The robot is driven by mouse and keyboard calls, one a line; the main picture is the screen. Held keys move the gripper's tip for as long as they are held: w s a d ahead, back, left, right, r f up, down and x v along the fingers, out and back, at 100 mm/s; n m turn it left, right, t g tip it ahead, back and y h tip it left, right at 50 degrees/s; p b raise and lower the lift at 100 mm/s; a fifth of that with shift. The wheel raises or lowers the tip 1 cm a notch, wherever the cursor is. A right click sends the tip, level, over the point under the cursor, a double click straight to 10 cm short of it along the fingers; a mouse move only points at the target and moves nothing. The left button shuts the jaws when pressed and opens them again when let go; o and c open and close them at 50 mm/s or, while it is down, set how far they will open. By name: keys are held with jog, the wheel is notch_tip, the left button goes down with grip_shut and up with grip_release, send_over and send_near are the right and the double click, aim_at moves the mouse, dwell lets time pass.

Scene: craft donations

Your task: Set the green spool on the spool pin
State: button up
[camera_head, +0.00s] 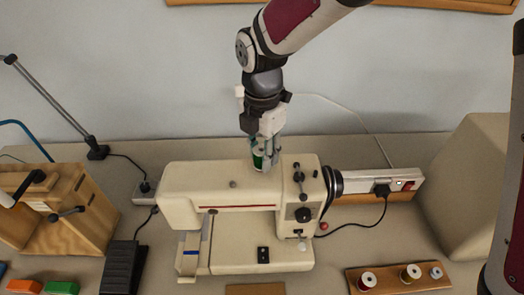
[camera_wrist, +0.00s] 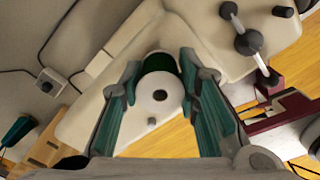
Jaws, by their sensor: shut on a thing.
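The green spool (camera_head: 258,160), with pale ends, is held upright between the fingers of my gripper (camera_head: 267,148), over the top of the cream sewing machine (camera_head: 185,190). In the wrist view, the white end of the green spool (camera_wrist: 160,97) faces the camera, with a dark centre hole and green thread behind it. The teal fingers of my gripper (camera_wrist: 160,72) are on both sides of it. I cannot make out the spool pin; the spool and fingers cover that part of the machine top. I cannot tell whether the spool touches the machine.
A knobbed metal fitting (camera_head: 299,177) stands on the machine top right of the spool. A small grey knob (camera_head: 233,184) lies to its left. A wooden rack (camera_head: 405,281) with several spools is at front right. A wooden box (camera_head: 70,210) stands left.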

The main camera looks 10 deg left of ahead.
jog(key=o, duration=1)
jog(key=shift+r, duration=0.1)
notch_tip(320, 180, up, 12)
jog(key=shift+f, duration=0.1)
